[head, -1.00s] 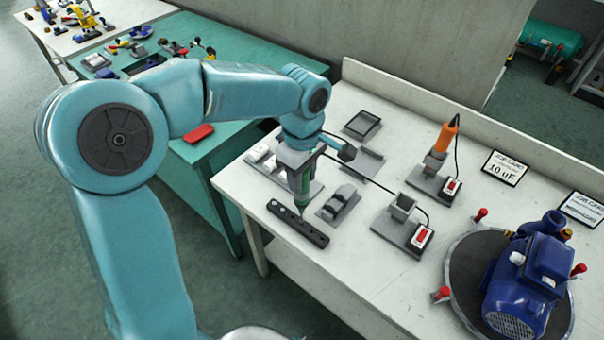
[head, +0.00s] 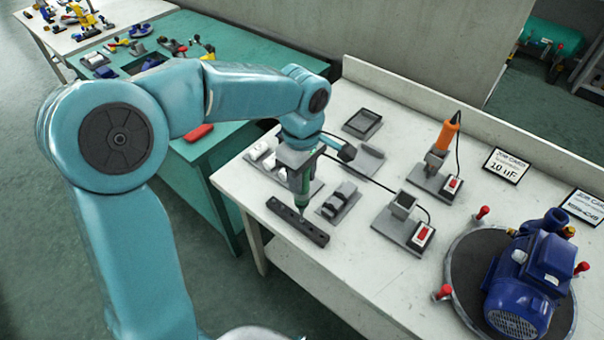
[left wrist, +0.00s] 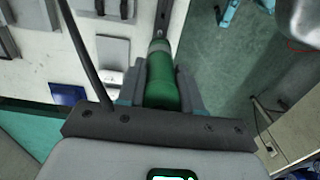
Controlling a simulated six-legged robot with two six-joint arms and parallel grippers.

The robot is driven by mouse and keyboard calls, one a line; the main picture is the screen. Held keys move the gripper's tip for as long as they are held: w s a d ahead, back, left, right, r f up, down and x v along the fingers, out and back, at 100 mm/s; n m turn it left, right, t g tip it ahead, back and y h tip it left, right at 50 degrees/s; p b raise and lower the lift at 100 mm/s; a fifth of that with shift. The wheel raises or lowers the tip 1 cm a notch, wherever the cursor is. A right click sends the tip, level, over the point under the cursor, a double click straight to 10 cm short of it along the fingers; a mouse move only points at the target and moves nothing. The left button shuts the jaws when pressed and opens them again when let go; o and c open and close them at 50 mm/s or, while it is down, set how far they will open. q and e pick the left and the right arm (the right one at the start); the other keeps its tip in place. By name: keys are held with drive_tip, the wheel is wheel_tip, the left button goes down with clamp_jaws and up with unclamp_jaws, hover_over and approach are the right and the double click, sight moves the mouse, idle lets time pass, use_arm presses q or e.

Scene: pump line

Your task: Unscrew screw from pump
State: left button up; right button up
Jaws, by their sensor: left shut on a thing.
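My left gripper (head: 299,168) is shut on a green screwdriver (head: 303,193) that points down at the black bar with holes (head: 284,220). The tool's lower end is at or just above the bar; I cannot tell if it touches. In the left wrist view the green tool (left wrist: 162,82) sits between the fingers. The blue pump (head: 528,275) lies on the round dark turntable (head: 468,272) at the right, well away from the gripper. The screw is too small to make out. My right gripper is not in view.
Red-knobbed clamps (head: 442,292) ring the turntable. An orange-handled tool (head: 447,135) stands in a holder with a red switch, behind an empty similar holder (head: 403,203). Grey fixtures (head: 339,203) flank the bar.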

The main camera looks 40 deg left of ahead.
use_arm(q)
drive_tip(key=shift+s+f, duration=0.15)
drive_tip(key=shift+s, duration=0.1)
idle(0.6)
drive_tip(key=shift+s+b, duration=0.15)
drive_tip(key=shift+b, duration=0.15)
drive_tip(key=shift+s, duration=0.3)
drive_tip(key=shift+s+a+b, duration=0.1)
drive_tip(key=shift+s+b, duration=0.2)
drive_tip(key=shift+s, duration=0.1)
drive_tip(key=shift+r, duration=0.2)
drive_tip(key=shift+r+p, duration=1.2)
drive_tip(key=shift+r, duration=0.15)
